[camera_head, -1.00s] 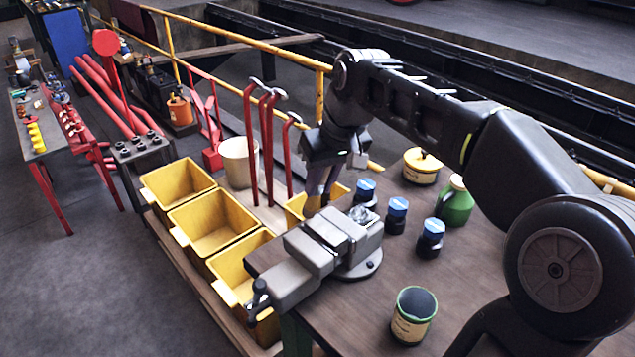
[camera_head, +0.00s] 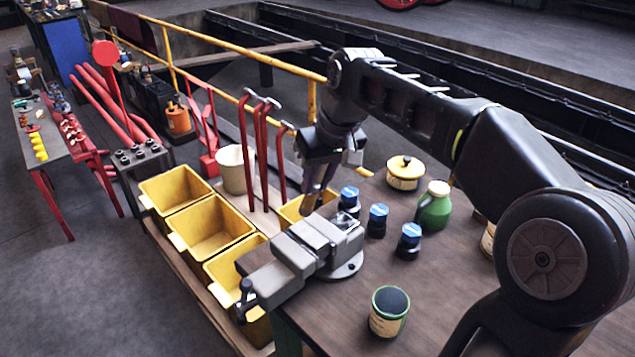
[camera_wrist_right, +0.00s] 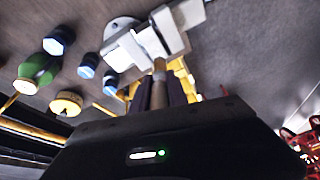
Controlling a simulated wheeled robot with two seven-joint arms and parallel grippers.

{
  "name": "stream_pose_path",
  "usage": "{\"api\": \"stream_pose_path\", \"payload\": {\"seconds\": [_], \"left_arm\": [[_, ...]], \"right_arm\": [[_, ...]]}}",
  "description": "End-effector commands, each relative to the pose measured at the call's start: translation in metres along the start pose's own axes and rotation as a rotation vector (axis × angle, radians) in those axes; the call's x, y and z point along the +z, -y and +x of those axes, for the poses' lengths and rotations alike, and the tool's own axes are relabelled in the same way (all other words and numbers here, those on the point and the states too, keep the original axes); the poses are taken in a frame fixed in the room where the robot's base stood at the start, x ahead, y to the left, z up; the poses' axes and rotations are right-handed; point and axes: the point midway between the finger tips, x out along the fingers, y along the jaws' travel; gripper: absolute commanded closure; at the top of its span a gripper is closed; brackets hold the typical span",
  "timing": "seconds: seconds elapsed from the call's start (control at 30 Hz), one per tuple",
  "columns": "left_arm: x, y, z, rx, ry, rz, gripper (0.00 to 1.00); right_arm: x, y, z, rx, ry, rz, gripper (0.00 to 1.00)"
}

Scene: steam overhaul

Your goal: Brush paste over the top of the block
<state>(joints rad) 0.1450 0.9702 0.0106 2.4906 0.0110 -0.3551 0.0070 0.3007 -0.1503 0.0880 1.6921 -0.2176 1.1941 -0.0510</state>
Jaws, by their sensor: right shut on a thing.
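My right gripper (camera_head: 318,188) is above and just behind the grey vise (camera_head: 290,262) on the bench, pointing down. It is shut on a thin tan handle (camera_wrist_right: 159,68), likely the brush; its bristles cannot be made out. In the right wrist view the handle stands between the fingers, with the vise (camera_wrist_right: 150,38) beyond its end. A small pale metal piece (camera_head: 344,221) shows at the vise jaws; I cannot tell whether it is the block. A green-rimmed tin with a dark top (camera_head: 388,311) stands on the bench front, possibly the paste. My left gripper is not in view.
Several blue-capped dark bottles (camera_head: 377,221), a green jug (camera_head: 434,207) and a yellow-lidded tin (camera_head: 405,173) stand right of the vise. Yellow bins (camera_head: 205,228), a cream bucket (camera_head: 235,169) and tall red hooked rods (camera_head: 262,150) are to the left. Bare bench lies around the green-rimmed tin.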

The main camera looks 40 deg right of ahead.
Motion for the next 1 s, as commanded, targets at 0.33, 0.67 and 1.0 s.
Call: {"api": "stream_pose_path", "payload": {"seconds": [0.33,0.67,1.0], "left_arm": [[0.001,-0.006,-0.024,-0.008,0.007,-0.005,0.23],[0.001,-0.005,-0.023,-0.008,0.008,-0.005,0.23],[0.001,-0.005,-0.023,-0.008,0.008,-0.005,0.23]], "right_arm": [[-0.013,0.004,-0.026,-0.001,0.0,-0.001,1.0],[-0.013,0.004,-0.025,-0.001,0.0,-0.001,1.0],[-0.013,0.004,-0.026,-0.001,0.0,-0.001,1.0]]}}
